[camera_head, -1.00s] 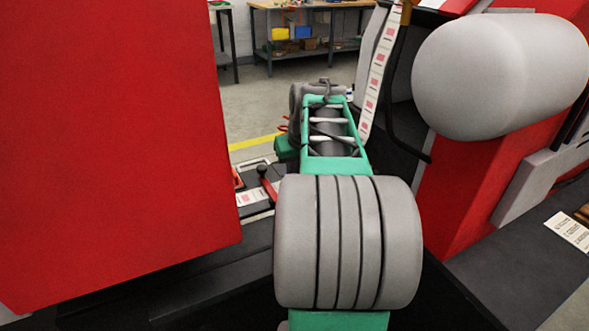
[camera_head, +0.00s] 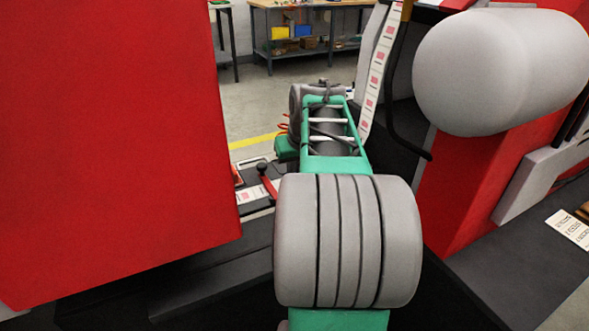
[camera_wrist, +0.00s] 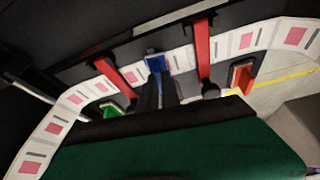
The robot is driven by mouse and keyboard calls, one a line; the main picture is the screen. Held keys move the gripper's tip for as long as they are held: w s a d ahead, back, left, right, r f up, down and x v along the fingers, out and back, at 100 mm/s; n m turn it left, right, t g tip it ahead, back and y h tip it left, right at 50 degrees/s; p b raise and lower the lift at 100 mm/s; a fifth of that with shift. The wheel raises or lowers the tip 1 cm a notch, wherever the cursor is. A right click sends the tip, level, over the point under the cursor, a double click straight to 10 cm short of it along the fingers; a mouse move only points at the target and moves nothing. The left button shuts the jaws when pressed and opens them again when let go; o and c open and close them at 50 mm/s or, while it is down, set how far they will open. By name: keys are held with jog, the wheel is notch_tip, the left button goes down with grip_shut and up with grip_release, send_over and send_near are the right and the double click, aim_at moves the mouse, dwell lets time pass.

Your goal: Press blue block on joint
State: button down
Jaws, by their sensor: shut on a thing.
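In the wrist view, my gripper (camera_wrist: 156,88) is shut on the blue block (camera_wrist: 155,63), which shows at the far end of the dark fingers. The block overlaps the label strip (camera_wrist: 182,60) in this view; whether it presses on the strip is hard to tell. The joint itself cannot be made out under the block and fingers. In the head view my arm hides the gripper and the blue block; part of the label strip (camera_head: 249,196) shows left of the arm.
Red levers stand left (camera_wrist: 114,76) and right (camera_wrist: 203,52) of the block. A green block (camera_wrist: 111,109) lies on the left, an orange-red block (camera_wrist: 242,77) on the right. A large red panel (camera_head: 110,150) fills the head view's left; a grey roller (camera_head: 495,72) is at right.

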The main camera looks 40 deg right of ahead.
dwell(0.5)
jog(key=shift+r+p, duration=2.1)
jog(key=shift+r, duration=0.35)
notch_tip(320, 180, up, 3)
jog(key=p, duration=0.3)
jog(key=shift+r, duration=0.1)
jog(key=shift+a, duration=0.1)
